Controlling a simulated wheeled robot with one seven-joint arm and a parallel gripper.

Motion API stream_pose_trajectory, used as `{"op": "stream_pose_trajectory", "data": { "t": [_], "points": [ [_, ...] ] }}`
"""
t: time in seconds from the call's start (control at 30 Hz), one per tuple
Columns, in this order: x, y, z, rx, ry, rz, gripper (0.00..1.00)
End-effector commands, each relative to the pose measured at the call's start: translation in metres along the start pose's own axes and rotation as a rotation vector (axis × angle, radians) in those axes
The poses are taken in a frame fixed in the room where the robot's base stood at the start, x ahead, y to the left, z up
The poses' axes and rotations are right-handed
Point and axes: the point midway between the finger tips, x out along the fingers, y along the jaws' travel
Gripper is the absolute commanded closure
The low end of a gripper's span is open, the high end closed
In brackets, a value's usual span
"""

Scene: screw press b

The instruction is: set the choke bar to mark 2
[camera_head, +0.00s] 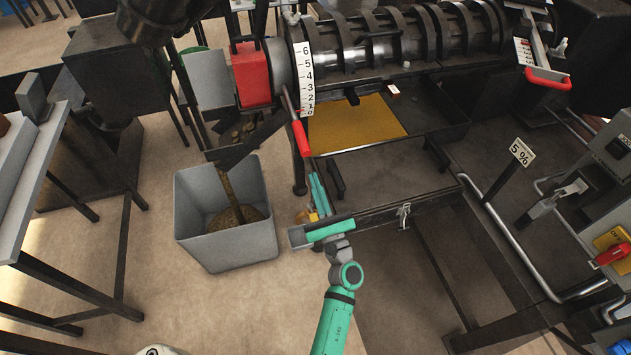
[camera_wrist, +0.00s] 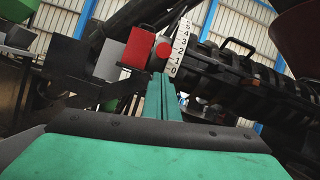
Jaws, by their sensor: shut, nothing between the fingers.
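The choke bar (camera_head: 301,138) is a dark lever with a red handle that slants down and towards me beside a white scale (camera_head: 307,80) marked 0 to 6. It stands near the low end of the scale, but I cannot tell its exact mark. In the wrist view, the handle's round red end (camera_wrist: 163,50) shows just left of the scale (camera_wrist: 182,46). My gripper (camera_head: 318,187) is below the handle in the head view, its green fingers shut and empty. In the wrist view the fingers (camera_wrist: 160,97) stand together below the red end, apparently apart from it.
A red block (camera_head: 251,73) sits left of the scale. A grey bin (camera_head: 226,248) with brown material stands to the left. The black ribbed press cage (camera_head: 420,32) runs right. Another red-handled lever (camera_head: 547,77) and a control box with a red switch (camera_head: 612,254) are at the right.

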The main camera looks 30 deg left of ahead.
Motion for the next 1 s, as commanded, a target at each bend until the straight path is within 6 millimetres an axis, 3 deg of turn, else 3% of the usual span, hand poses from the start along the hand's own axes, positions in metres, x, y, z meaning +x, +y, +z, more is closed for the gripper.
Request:
{"op": "stream_pose_trajectory", "data": {
  "t": [0.2,0.43,1.0],
  "points": [
    [0.04,0.0,0.001,0.001,-0.003,0.001,1.0],
    [0.068,0.0,0.001,0.002,-0.002,0.0,1.0],
    [0.077,0.002,0.002,0.004,-0.001,0.002,1.0]
  ]
}}
